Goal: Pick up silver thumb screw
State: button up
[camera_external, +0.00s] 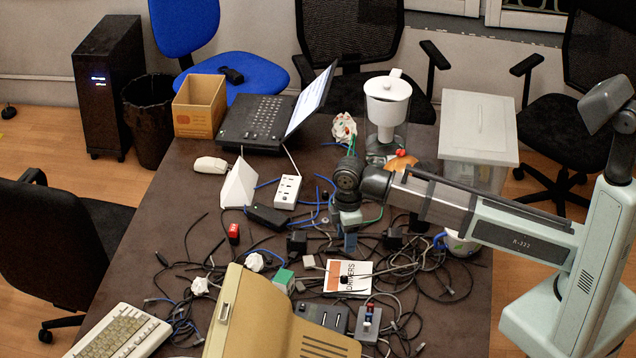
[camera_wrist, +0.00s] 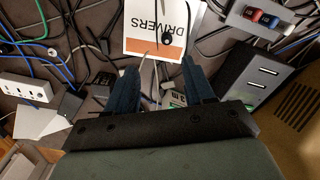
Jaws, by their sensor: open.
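My gripper (camera_external: 350,243) hangs over the middle of the cluttered desk, pointing down, with cables below it. In the wrist view its two dark blue fingers (camera_wrist: 158,72) stand apart, with nothing visibly held between them. I cannot make out a silver thumb screw for certain in either view; it may be too small or hidden among the cables. A white and orange card marked "DRIVERS" (camera_external: 349,269) lies just in front of the gripper; it also shows beyond the fingertips in the wrist view (camera_wrist: 146,30). A small dark round item (camera_external: 344,280) is on the card.
Tangled cables (camera_external: 420,275) and small adapters surround the card. A beige device (camera_external: 240,310) stands at the front. A white power strip (camera_external: 287,192), laptop (camera_external: 262,121), white pitcher (camera_external: 387,100) and clear bin (camera_external: 478,130) are farther back. The desk's left part (camera_external: 150,240) is mostly bare.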

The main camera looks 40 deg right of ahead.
jog(key=w+d+m, duration=0.2)
jog(key=w+d, duration=0.4)
jog(key=n, duration=0.9)
send_over(326, 219)
jog(key=f, duration=0.8)
jog(key=shift+w+d, duration=0.3)
jog(key=shift+w, duration=0.1)
jog(key=shift+s+a+f, duration=0.15)
jog(key=shift+f, duration=1.2)
jog(key=shift+s+a+f, duration=0.1)
jog(key=shift+f, duration=1.2)
grip_shut()
